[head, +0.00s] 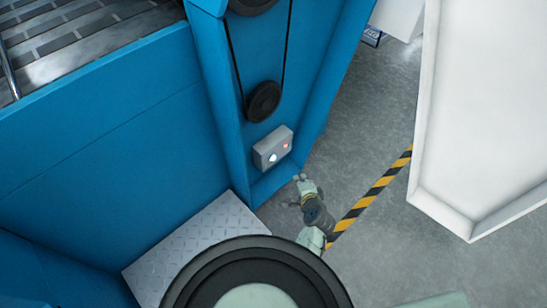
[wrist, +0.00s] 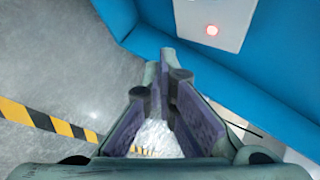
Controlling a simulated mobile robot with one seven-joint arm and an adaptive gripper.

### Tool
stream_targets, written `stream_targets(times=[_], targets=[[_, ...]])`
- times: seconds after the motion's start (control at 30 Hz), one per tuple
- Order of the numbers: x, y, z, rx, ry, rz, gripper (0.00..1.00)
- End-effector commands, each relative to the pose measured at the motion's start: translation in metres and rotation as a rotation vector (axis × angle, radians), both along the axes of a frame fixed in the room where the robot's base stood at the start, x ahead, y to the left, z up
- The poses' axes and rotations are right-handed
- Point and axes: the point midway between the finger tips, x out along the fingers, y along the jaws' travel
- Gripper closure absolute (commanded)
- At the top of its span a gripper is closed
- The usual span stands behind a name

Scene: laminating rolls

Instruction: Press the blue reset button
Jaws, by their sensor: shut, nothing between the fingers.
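A small grey control box (head: 272,148) is mounted low on the blue machine's end panel. It carries a pale, whitish round spot (head: 272,157) and a small red light (head: 286,146). I cannot tell whether the pale spot is the blue reset button; no clearly blue button shows. My gripper (head: 298,178) is below and right of the box, apart from it, near the panel's lower edge. The gripper is shut and empty.
The blue machine (head: 110,120) fills the left, with black pulleys (head: 263,101) and a belt above the box. A metal tread plate (head: 190,245) lies at its foot. A yellow-black floor stripe (head: 375,190) and a white cabinet (head: 480,110) are on the right, with bare floor between.

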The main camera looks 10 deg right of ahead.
Motion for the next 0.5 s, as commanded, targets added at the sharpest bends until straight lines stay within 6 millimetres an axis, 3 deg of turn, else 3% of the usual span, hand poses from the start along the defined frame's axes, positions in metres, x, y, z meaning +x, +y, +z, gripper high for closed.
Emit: stream_targets(times=[0.17,0.5], targets=[[0.011,0.007,0.001,-0.001,-0.002,0.003,1.0],[0.05,0.033,0.002,-0.002,-0.002,0.004,1.0]])
